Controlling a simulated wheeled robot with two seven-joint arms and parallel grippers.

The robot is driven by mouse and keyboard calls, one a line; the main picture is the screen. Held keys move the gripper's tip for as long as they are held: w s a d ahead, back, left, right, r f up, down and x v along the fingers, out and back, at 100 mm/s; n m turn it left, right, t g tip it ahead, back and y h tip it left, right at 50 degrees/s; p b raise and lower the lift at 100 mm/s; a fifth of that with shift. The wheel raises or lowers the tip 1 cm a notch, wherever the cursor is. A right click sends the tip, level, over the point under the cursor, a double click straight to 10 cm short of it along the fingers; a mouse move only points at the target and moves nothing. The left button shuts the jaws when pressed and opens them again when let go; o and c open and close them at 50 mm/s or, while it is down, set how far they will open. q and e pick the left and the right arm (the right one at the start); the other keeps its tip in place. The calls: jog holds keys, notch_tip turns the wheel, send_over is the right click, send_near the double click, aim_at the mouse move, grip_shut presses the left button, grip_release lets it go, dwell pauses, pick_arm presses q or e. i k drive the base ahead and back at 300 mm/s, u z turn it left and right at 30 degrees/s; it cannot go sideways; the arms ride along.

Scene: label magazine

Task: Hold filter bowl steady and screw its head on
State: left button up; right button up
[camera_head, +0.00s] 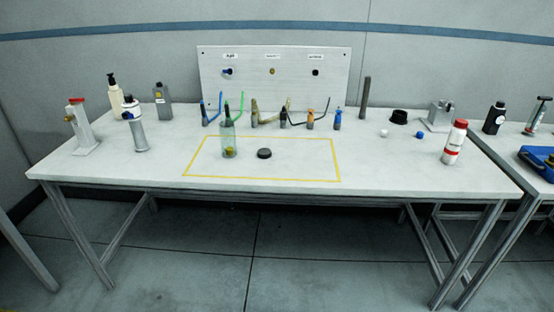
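The filter bowl looks to be the clear greenish upright cylinder (228,140) standing inside the yellow taped rectangle on the table. Something yellowish shows low inside it, and a darker narrow piece shows at its top. A dark round cap-like piece (264,153), likely the head, lies flat just right of the bowl and apart from it. Neither of my grippers shows in the head view.
The white table (390,172) carries the yellow outline (311,181). Several coloured fittings with bent tubes stand behind it, before an upright panel (212,80). Bottles and a grey stand (87,136) are at left; a red-capped white bottle (453,145) is at right. The table's front is clear.

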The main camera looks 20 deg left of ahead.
aim_at(227, 127)
jog(key=u, duration=0.4)
jog(key=i, duration=0.55)
jog(key=u, duration=0.55)
